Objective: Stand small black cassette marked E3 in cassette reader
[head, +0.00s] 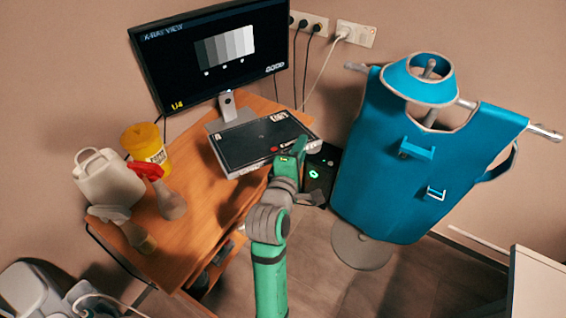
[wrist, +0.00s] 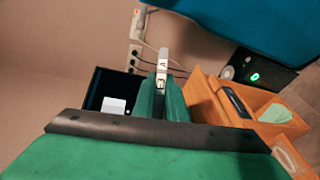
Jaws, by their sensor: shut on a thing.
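My gripper (head: 297,150) is in front of the right end of the desk, beside a black panel. In the wrist view my gripper (wrist: 166,95) has its green fingers shut on a thin, pale-edged cassette (wrist: 162,68), seen edge-on and standing out past the fingertips. Part of a mark like an A shows on it; I cannot read E3. A black device with a green light (head: 314,176), likely the cassette reader, is just right of my gripper, partly hidden by it. It also shows at the upper right in the wrist view (wrist: 262,72). The cassette is apart from it.
A large black panel (head: 255,142) lies on the desk (head: 205,205) below a monitor (head: 175,75). Bottles (head: 122,225), a white jug (head: 105,180) and a yellow tub (head: 145,140) stand at left. A blue apron (head: 400,150) hangs on a stand close at right.

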